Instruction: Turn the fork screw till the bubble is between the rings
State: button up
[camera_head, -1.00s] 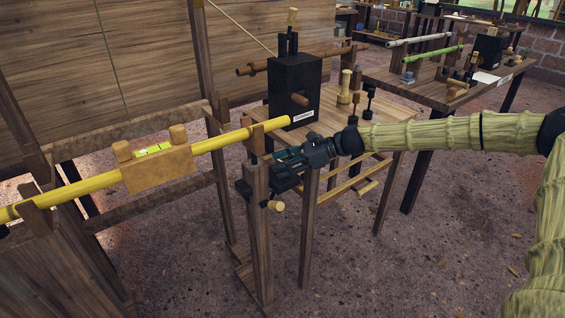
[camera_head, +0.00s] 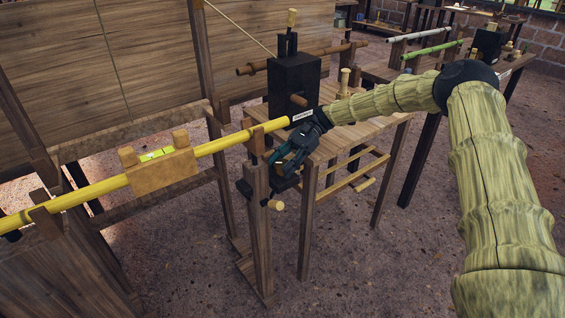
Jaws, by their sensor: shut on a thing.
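The yellow pole (camera_head: 100,190) rests in a left fork (camera_head: 46,222) and in a right fork (camera_head: 257,138) on a wooden post (camera_head: 260,235). A wooden level block (camera_head: 164,170) with two pegs sits on the pole. Its yellow-green vial (camera_head: 156,155) shows on top, but the bubble and rings are too small to read. My gripper (camera_head: 268,175) is at the top of the post, just below the right fork. It is shut on the fork screw, which the fingers hide. A small pale knob (camera_head: 277,205) sticks out below the gripper.
A black box (camera_head: 294,85) with a wooden peg stands on the table (camera_head: 375,130) close behind my gripper. Table legs and a low rack (camera_head: 355,172) stand to the right. A wooden trestle (camera_head: 150,205) stands behind the pole. The floor in front is clear.

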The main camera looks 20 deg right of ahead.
jog(key=shift+n+g+h, duration=0.5)
jog(key=shift+n+g, duration=0.3)
jog(key=o, duration=1)
jog(key=v, duration=1.2)
jog(key=shift+w+a, duration=0.1)
jog(key=shift+w, duration=0.05)
